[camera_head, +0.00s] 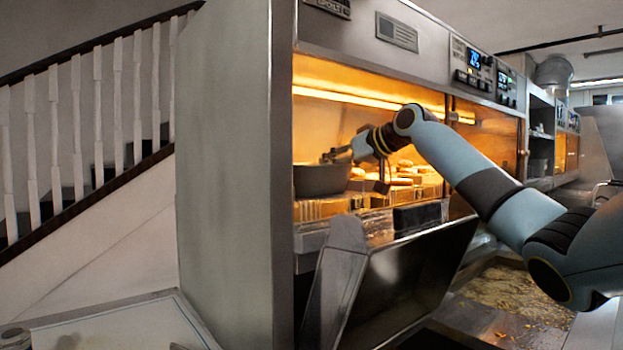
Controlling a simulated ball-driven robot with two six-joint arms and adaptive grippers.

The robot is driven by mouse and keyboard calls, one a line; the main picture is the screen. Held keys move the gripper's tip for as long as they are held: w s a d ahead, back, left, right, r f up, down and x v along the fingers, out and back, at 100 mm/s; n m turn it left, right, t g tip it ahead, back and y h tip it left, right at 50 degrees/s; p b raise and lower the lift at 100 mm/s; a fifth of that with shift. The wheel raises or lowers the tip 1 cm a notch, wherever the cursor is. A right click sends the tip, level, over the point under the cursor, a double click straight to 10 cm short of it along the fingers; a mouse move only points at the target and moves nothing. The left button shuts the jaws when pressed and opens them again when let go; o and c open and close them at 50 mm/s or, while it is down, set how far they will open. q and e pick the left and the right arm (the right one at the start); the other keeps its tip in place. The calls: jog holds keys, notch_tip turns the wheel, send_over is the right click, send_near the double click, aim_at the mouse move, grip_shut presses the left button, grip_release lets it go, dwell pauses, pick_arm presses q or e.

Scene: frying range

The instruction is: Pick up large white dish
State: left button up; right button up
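A wide round dish (321,181) with a flat rim stands out at the left end of the lit warming cabinet; it looks grey-brown in the amber light rather than white. My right arm reaches in from the right. Its gripper (338,156) is at the dish's right rim, small and dark against the glow. I cannot tell whether the fingers are closed on the rim or only beside it. The dish looks level; its inside is hidden. My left gripper is not in view.
Food in boxes (408,180) fills the lit cabinet behind and right of the dish. A steel bin (400,275) stands in front below. A steel side panel (228,180) blocks the left. A crumb-covered tray (515,295) lies lower right. A pale framed surface (110,325) is at bottom left.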

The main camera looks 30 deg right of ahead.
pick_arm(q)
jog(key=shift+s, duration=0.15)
pick_arm(e)
jog(key=shift+s, duration=0.1)
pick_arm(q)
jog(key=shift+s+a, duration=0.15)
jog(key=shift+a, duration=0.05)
pick_arm(e)
grip_shut()
jog(key=shift+r, duration=0.15)
jog(key=shift+d+r+b, duration=0.25)
jog(key=shift+r+b, duration=0.1)
jog(key=shift+b, duration=0.1)
notch_tip(320, 180, up, 5)
jog(key=shift+a+f, duration=0.1)
pick_arm(q)
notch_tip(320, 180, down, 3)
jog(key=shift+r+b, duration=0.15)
jog(key=shift+b, duration=0.75)
pick_arm(e)
jog(key=s+d+r, duration=0.1)
jog(key=s+d, duration=0.1)
jog(key=d, duration=1.7)
jog(key=shift+d+r, duration=0.2)
jog(key=shift+d, duration=0.1)
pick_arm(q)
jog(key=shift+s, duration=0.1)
pick_arm(e)
jog(key=shift+s, duration=0.15)
